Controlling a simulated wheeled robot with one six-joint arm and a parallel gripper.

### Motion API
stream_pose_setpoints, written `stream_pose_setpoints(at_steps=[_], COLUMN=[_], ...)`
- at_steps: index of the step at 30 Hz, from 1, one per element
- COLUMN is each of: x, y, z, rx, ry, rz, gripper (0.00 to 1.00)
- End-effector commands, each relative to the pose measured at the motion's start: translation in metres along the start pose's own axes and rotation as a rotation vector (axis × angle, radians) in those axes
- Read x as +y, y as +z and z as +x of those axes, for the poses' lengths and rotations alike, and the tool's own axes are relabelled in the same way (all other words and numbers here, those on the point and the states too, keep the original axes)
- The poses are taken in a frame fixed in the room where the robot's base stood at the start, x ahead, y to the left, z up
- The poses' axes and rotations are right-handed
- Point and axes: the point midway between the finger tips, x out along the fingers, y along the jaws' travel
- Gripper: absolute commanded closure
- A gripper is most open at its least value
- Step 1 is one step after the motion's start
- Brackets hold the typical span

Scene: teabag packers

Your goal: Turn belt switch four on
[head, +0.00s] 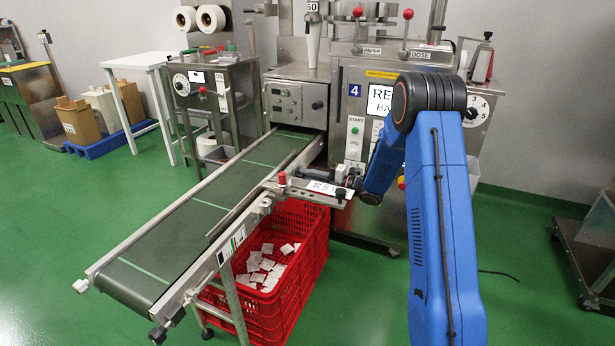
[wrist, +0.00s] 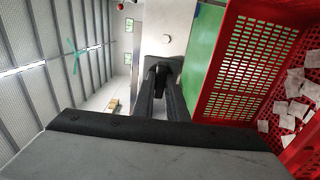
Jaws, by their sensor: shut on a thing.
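The machine marked 4 (head: 354,90) stands at the back, with its conveyor belt (head: 200,215) running toward the front left. A bracket with a white label (head: 330,189) and a red knob (head: 283,179) sits at the belt's right side. My gripper (head: 308,174) reaches left over this bracket. In the wrist view its two dark fingers (wrist: 160,75) are shut on a small dark piece in front of a grey panel (wrist: 172,22). The fingers mostly hide this piece, so I cannot tell whether it is the belt switch or which way it is set.
A red crate (head: 318,245) with several white teabags (head: 262,262) stands under the belt's right side; its wall is close beside my gripper in the wrist view (wrist: 255,60). Another machine (head: 200,85) and a white table (head: 140,60) stand behind left. Green floor is free at front left.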

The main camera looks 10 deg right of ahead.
Motion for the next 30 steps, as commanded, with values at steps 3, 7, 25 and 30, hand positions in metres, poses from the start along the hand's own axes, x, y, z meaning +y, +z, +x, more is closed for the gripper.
stream_pose_setpoints(at_steps=[3, 7, 25, 30], x=[-0.0006, -0.0007, -0.0011, -0.0013], y=[0.0, 0.0, 0.0, 0.0001], z=[-0.0003, -0.0004, -0.0007, -0.0008], rx=[0.0, 0.0, -0.001, -0.001], ry=[-0.001, -0.001, -0.001, -0.001], rz=[0.018, 0.064, 0.571, 0.733], gripper=[1.0, 1.0, 1.0, 1.0])
